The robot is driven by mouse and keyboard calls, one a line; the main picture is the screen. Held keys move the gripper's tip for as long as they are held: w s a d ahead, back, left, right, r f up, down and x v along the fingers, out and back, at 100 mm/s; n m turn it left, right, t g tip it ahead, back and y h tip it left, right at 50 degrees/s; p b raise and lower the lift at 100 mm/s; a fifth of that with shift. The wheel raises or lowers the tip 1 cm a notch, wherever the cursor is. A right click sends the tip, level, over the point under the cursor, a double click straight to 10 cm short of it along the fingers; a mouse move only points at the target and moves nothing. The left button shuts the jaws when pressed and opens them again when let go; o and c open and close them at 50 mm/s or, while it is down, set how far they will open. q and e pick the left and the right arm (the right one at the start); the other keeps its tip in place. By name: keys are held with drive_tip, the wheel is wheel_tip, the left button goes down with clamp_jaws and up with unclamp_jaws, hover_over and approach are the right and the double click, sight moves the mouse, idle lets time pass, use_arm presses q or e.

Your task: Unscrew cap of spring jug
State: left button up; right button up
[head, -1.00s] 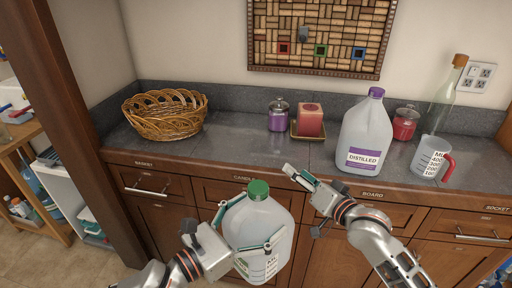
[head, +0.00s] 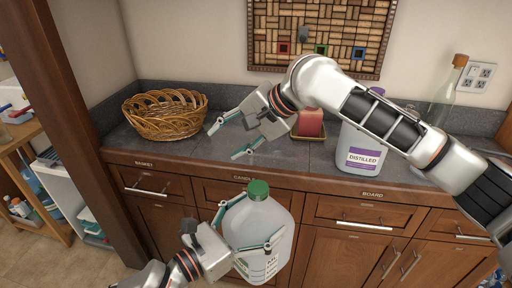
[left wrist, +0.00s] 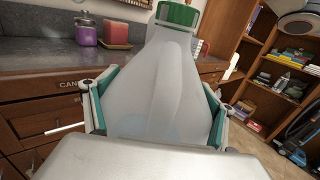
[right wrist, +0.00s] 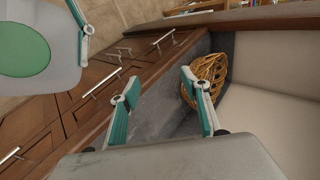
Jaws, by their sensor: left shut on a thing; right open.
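The spring jug (head: 262,220) is a translucent white jug with a green cap (head: 258,190) on its neck. It is upright, held in front of the counter's drawers. My left gripper (head: 250,232) is shut around its body from the left. The jug (left wrist: 165,85) and green cap (left wrist: 177,14) fill the middle of the left wrist view. My right gripper (head: 224,142) is open and empty above the counter, up and left of the cap and apart from it. In the right wrist view, the green cap (right wrist: 22,50) is at the upper left, outside the open right fingers (right wrist: 160,84).
A wicker basket (head: 165,114) stands left of my right gripper. A red candle (head: 311,123) and a purple-capped distilled jug (head: 362,150) stand further right, partly behind my right arm. A glass bottle (head: 446,92) stands at the far right. The counter's front edge lies beyond the spring jug.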

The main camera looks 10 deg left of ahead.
drive_tip(key=s+d+r+g+h, duration=0.2)
drive_tip(key=s+h, duration=0.2)
drive_tip(key=s, duration=0.2)
wheel_tip(320, 180, up, 4)
drive_tip(key=m+h, duration=0.2)
drive_tip(key=h, duration=0.3)
hover_over(256, 186)
drive_tip(key=shift+a+f+g, duration=0.1)
drive_tip(key=shift+g, duration=0.2)
drive_tip(key=shift+f, duration=3.9)
drive_tip(key=c, duration=1.2)
